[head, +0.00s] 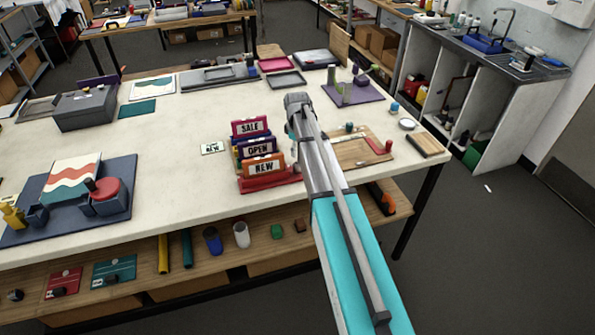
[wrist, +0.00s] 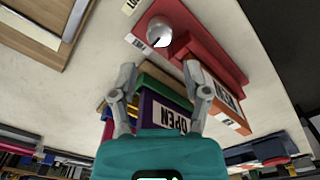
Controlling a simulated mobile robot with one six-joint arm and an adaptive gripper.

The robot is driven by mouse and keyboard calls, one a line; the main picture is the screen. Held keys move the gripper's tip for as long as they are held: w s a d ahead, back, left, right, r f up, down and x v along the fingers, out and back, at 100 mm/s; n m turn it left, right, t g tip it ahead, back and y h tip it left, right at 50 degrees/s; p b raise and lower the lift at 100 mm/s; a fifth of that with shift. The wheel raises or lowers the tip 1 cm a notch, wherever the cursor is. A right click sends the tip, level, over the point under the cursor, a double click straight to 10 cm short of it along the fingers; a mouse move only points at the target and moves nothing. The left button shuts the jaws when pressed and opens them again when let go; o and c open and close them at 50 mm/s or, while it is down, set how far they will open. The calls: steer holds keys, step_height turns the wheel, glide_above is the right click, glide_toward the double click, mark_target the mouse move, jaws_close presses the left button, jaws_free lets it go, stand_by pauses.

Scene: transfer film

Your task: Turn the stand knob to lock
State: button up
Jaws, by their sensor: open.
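The red sign stand (head: 268,181) is on the white table, holding a red SALE sign (head: 250,127), a purple OPEN sign (head: 256,149) and an orange NEW sign (head: 264,167). In the wrist view a round silver-white knob (wrist: 159,31) sits on the red base (wrist: 203,37), with a small white label beside it whose text is unreadable. My gripper (wrist: 158,72) is open and empty. Its fingertips are apart from the knob, and sign panels show between and behind the fingers. The knob is hidden in the head view.
A wooden board (head: 352,152) with a red tool lies to the right of the stand. A blue mat (head: 125,180) with a red round press is farther left.

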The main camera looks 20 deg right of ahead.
mark_target(297, 164)
steer(key=shift+f+b, duration=4.05)
steer(key=shift+f, duration=0.25)
jaws_close()
